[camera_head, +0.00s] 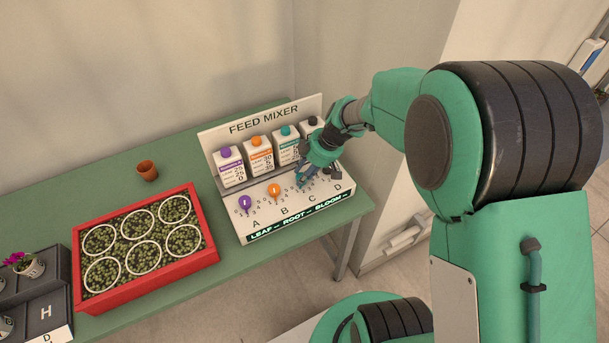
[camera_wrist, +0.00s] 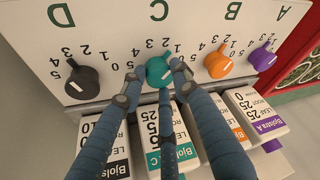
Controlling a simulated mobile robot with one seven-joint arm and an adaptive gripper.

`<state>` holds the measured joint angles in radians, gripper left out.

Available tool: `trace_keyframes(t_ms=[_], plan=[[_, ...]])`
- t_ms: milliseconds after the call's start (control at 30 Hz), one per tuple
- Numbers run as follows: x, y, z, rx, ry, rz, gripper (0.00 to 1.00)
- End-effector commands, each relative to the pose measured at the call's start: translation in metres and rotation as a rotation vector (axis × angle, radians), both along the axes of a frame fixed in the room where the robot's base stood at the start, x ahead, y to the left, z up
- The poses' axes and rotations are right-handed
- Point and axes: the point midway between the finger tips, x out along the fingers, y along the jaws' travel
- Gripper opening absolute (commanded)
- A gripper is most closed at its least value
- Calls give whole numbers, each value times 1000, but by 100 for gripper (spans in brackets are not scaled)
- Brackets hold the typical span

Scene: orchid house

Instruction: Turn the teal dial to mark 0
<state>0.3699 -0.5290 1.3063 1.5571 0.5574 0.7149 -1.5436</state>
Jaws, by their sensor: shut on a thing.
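The teal dial (camera_wrist: 157,69) sits at letter C on the white sloped panel of the feed mixer (camera_head: 262,213). In the wrist view, which shows the panel upside down, my gripper (camera_wrist: 154,73) has a fingertip on each side of the dial, shut on it. A white line shows on the dial, but I cannot tell which mark it points to. Numbers fan around the dial, partly covered by the fingers. In the head view my gripper (camera_head: 308,175) reaches down to the panel from the right and hides the teal dial.
An orange dial (camera_wrist: 219,65) and a purple dial (camera_wrist: 262,59) are on one side; a black dial (camera_wrist: 82,82) is on the other. Cartons (camera_head: 228,167) stand behind the dials. A red tray (camera_head: 147,277) and a clay pot (camera_head: 147,170) are left of the mixer.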

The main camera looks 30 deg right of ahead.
Motion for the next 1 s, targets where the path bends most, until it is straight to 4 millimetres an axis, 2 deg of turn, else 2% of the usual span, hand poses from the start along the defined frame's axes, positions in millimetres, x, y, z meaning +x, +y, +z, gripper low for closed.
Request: trace_keyframes(t_ms=[500,1000], plan=[[-1,5,4,0,-2,-476,4],[0,6,5,1,-4,-734,4]])
